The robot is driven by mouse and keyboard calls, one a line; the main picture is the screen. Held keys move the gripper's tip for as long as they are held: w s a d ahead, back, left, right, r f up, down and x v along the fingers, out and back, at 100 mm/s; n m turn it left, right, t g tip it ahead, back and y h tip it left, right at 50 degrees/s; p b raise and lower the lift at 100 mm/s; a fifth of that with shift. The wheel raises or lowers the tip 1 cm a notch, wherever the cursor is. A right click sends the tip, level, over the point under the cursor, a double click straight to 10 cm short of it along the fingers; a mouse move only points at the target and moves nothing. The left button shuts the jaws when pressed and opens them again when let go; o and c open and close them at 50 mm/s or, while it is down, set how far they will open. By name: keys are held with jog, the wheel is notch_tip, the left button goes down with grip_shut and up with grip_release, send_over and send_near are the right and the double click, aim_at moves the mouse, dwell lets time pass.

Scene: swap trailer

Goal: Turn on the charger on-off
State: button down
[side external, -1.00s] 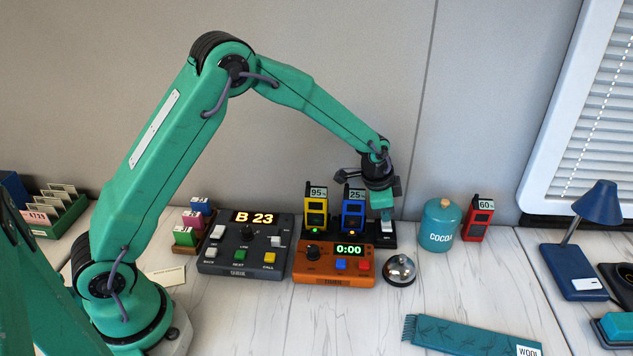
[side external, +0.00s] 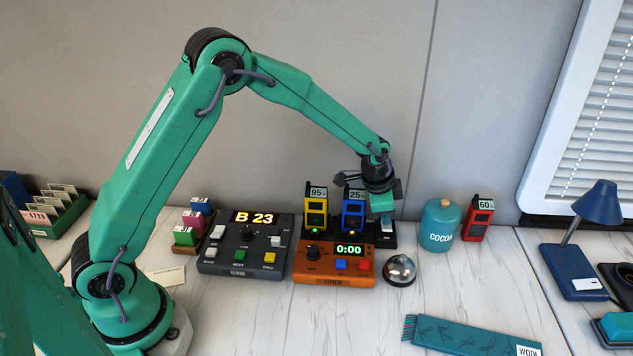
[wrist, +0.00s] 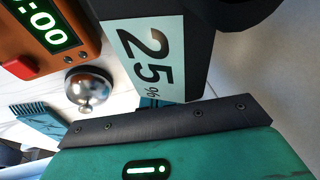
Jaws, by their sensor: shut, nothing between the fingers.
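The charger (side external: 400,242) is a black base behind the orange timer. It holds a yellow handset (side external: 316,213) marked 95% and a blue handset (side external: 353,214) marked 25%, with small lit lamps in front of them. A pale switch (side external: 387,229) shows at the base's right end. My gripper (side external: 382,212) is shut and empty, pointing down just above the switch; I cannot tell whether it touches. In the wrist view the shut gripper (wrist: 165,128) fills the bottom, beside the 25% label (wrist: 145,55). The switch is hidden there.
The orange timer (side external: 325,279) reading 0:00 stands in front of the charger, with a desk bell (side external: 400,270) at its right. The cocoa tin (side external: 440,226) and a red handset (side external: 479,218) stand further right. A grey B 23 console (side external: 220,265) is left.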

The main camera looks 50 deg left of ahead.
jog(key=shift+r, duration=0.15)
jog(key=shift+r, duration=0.6)
notch_tip(320, 180, up, 12)
jog(key=s+a, duration=0.1)
jog(key=a, duration=0.2)
jog(key=shift+s, duration=0.15)
jog(key=s+a+r+n+t, duration=0.1)
jog(key=s+a+r+n, duration=0.1)
jog(key=s+r, duration=0.35)
jog(key=s+a+r+n, duration=0.1)
jog(key=s+r+n, duration=0.15)
jog(key=s, duration=0.65)
jog(key=s+a+n, duration=0.1)
jog(key=s+n, duration=0.1)
jog(key=s, duration=0.6)
jog(key=s+a+f+n+t, duration=0.1)
jog(key=s+n, duration=0.1)
jog(key=s, duration=0.6)
jog(key=shift+s+a+f+y, duration=0.15)
jog(key=shift+s+a+y, duration=0.1)
jog(key=shift+y, duration=0.05)
